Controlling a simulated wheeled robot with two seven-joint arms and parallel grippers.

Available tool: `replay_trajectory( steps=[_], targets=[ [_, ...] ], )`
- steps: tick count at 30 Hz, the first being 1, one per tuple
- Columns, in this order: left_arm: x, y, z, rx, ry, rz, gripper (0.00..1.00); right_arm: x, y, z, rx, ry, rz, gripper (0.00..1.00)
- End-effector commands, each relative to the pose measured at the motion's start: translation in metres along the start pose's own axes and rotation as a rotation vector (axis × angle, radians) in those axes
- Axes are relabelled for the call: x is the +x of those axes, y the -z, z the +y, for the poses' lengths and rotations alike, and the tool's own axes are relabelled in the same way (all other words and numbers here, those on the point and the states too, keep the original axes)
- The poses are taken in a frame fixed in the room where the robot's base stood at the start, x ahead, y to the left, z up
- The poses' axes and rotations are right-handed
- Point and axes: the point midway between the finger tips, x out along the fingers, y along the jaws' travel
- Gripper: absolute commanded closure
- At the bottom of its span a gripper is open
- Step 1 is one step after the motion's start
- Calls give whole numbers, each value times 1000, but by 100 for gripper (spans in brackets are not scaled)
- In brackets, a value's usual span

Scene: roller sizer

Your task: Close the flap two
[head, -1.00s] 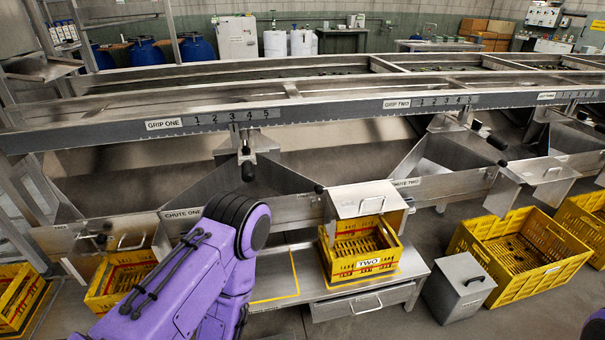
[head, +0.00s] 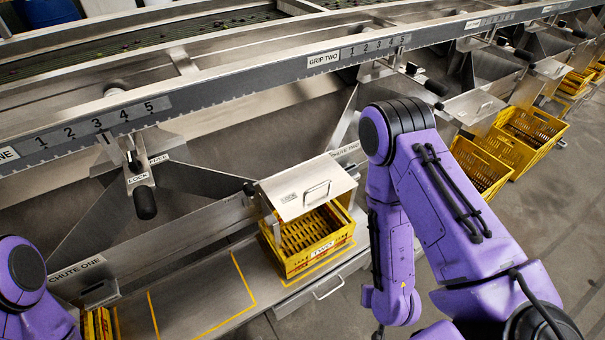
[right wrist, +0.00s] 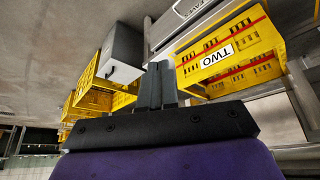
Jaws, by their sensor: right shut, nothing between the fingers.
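The flap (head: 305,188) at chute two is a sloping metal plate with a bar handle, sticking out over the back part of the yellow crate labelled TWO (head: 318,248). The crate's front and part of its inside show below the flap. The crate also shows upside down in the right wrist view (right wrist: 230,55). My right arm hangs to the right of the flap and crate in the head view. My right gripper (right wrist: 157,85) has its fingers together and empty, apart from the crate. My left arm shows at the left edge; its gripper is out of view.
The crate stands on a metal shelf (head: 185,293) with yellow outlines; a drawer handle (head: 328,288) sticks out below. A black-knobbed lever (head: 145,200) hangs left of the flap.

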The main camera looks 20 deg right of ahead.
Motion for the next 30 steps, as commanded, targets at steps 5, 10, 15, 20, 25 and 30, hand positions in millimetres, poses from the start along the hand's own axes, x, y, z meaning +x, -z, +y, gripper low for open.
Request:
replay_trajectory(
  steps=[5, 10, 15, 20, 25, 30],
  targets=[
    [-17, 7, -1, 1, -1, 0, 57, -50, 129, -53, -176, 220, 199, 100],
    [-25, 10, -2, 0, 0, -1, 57, -111, 210, -89, -369, 378, 403, 100],
    [-28, 12, -2, 0, 0, 0, 57, -146, 243, -103, -478, 442, 524, 100],
    [-27, 11, -2, 0, 0, 0, 57, -143, 251, -109, -500, 449, 546, 100],
    [-24, 10, -2, 0, 0, 0, 57, -116, 262, -125, -498, 447, 542, 100],
    [-23, 9, -2, 0, 0, 0, 57, -87, 276, -145, -495, 446, 542, 100]
  ],
)
